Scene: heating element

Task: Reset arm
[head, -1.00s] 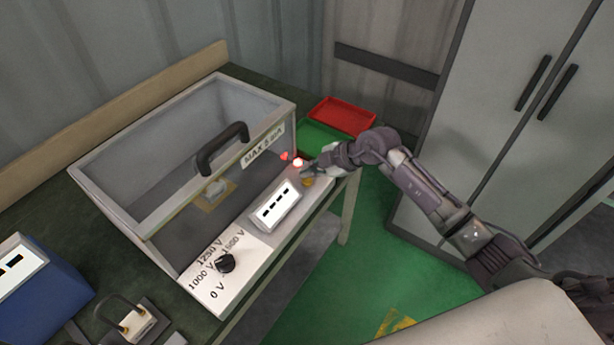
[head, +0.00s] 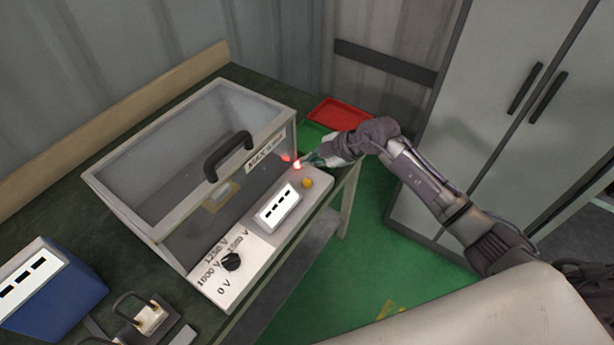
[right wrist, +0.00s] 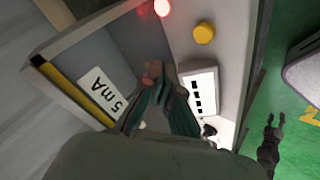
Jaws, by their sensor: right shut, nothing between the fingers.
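My right gripper (head: 308,160) is at the far end of the control panel, close to the glowing red light (head: 297,165). Its fingers (right wrist: 155,75) are together with nothing between them. In the right wrist view they hang over the box and display. The yellow button (head: 307,183) is uncovered, with the gripper apart from it. The clear-lidded box (head: 165,236) has its lid down and a black handle. A dark two-pronged shape, apparently my left gripper (right wrist: 274,122), shows small at the lower right of the right wrist view, prongs apart. The head view does not show it.
The panel carries a display (head: 278,205) and a black voltage knob (head: 231,261). A blue meter (head: 60,305) stands on the dark table at left. A red tray (head: 340,114) lies behind. A grey cabinet (head: 480,130) stands at right, with green floor between.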

